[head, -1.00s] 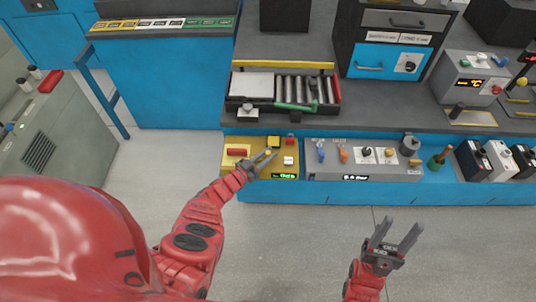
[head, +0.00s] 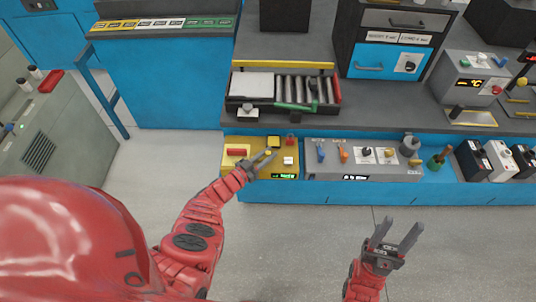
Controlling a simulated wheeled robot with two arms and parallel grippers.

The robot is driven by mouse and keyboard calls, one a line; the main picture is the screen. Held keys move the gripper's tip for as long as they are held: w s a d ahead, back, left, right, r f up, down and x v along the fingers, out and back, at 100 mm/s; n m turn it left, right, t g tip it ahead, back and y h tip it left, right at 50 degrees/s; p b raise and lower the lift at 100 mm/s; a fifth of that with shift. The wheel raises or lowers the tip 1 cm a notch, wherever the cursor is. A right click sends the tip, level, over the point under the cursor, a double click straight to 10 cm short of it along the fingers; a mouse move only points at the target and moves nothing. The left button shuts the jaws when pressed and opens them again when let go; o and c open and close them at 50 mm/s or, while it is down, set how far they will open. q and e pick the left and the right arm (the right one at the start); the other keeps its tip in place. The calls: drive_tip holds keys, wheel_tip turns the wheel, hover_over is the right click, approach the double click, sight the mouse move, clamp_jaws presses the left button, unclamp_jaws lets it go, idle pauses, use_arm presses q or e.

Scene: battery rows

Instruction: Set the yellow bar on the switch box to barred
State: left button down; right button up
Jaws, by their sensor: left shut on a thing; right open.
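The yellow switch box (head: 230,170) stands at the left end of the low blue shelf. It carries a red block (head: 237,152), a yellow block (head: 273,142), a white piece (head: 288,161) and a lit green display (head: 284,176). My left gripper (head: 264,159) reaches over the box, its fingers around a small yellow piece (head: 268,153), which looks like the yellow bar. The fingers hide part of it, and I cannot read its setting. My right gripper (head: 398,236) is open and empty above the floor, in front of the shelf.
A grey panel (head: 330,172) with coloured levers stands right of the switch box. Behind is a roller tray (head: 335,90) with another yellow bar (head: 283,65) along its back. Black and white units (head: 470,160) stand at the right. The floor in front is clear.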

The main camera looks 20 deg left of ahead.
use_arm(q)
drive_tip(key=shift+s+a+f+b, duration=0.1)
drive_tip(key=shift+s+a+b, duration=0.1)
drive_tip(key=shift+a, duration=0.45)
drive_tip(key=shift+s+a+f+b, duration=0.1)
drive_tip(key=shift+s+a+b, duration=0.1)
drive_tip(key=shift+a, duration=0.4)
drive_tip(key=shift+a+r, duration=0.1)
drive_tip(key=shift+r, duration=0.05)
drive_tip(key=c, duration=0.7)
unclamp_jaws()
drive_tip(key=shift+s+a, duration=0.1)
drive_tip(key=shift+s, duration=0.2)
drive_tip(key=shift+p+v, duration=1.15)
drive_tip(key=shift+v, duration=7.2)
